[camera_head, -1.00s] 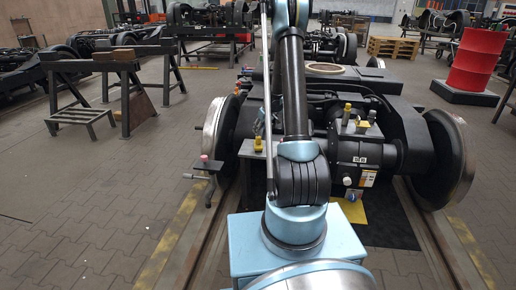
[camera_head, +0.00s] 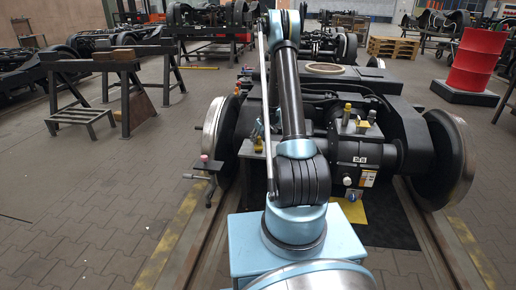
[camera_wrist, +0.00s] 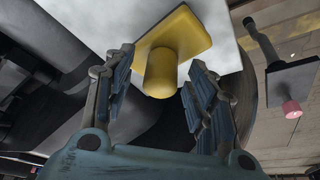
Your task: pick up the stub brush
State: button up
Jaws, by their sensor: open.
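The likely stub brush (camera_wrist: 190,38) is a yellow rectangular block with a short round yellow handle. In the wrist view it is at upper centre on a pale flat surface, its handle pointing towards my gripper (camera_wrist: 162,62). The open fingers stand on either side of the handle, with gaps visible on both sides. In the head view, a small yellow part of it (camera_head: 258,145) shows at the left end of the bogie, beside my gripper (camera_head: 266,128), which is partly hidden by my arm.
A crank with a red knob (camera_wrist: 291,107) is close by on the right in the wrist view. A bogie wheel (camera_head: 220,128) stands beside the work spot. Several other yellow-topped items, one a yellow piece (camera_head: 347,108), sit on the bogie to the right.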

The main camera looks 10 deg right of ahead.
grip_shut()
jog(key=shift+r, duration=0.1)
